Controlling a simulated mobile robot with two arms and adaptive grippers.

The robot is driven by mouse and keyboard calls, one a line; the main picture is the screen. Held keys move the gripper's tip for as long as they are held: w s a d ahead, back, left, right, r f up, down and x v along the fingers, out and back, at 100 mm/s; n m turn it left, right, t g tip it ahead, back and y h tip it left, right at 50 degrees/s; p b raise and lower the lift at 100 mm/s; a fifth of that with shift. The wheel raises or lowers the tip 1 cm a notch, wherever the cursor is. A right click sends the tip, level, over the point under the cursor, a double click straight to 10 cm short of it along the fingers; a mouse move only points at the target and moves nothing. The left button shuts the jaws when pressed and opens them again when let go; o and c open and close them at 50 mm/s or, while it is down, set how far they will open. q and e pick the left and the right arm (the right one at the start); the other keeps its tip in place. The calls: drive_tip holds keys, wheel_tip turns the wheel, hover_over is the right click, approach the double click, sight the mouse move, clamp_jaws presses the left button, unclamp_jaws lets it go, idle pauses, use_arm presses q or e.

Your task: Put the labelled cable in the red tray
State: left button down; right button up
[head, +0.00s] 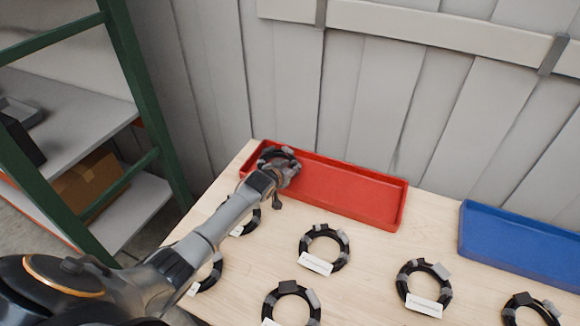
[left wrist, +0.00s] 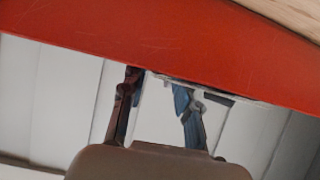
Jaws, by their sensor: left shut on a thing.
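The red tray (head: 345,190) lies at the back of the table, its inside mostly bare. My left gripper (head: 284,172) is at its left end, shut on a black cable coil (head: 268,153), which shows partly above the gripper, over that end of the tray. I cannot tell whether the coil touches the tray floor, and no label shows on it. In the left wrist view the fingers (left wrist: 160,90) are beside the red tray wall (left wrist: 170,45), and the coil is not clear there. My right gripper is out of view.
Several black coils with white tags lie on the table, among them one in the middle (head: 340,256) and one to its right (head: 403,277). A blue tray (head: 520,243) stands at the right. A green-framed shelf (head: 140,90) stands left of the table, and a panelled wall is behind it.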

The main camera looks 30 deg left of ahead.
use_arm(q)
drive_tip(key=shift+f+b, duration=0.3)
drive_tip(key=shift+f, duration=0.05)
drive_tip(key=c, duration=1)
unclamp_jaws()
drive_tip(key=shift+s+r+p, duration=0.1)
drive_tip(key=shift+r+p, duration=0.3)
drive_tip(key=shift+r, duration=0.1)
drive_tip(key=v, duration=1.2)
drive_tip(key=shift+f, duration=0.15)
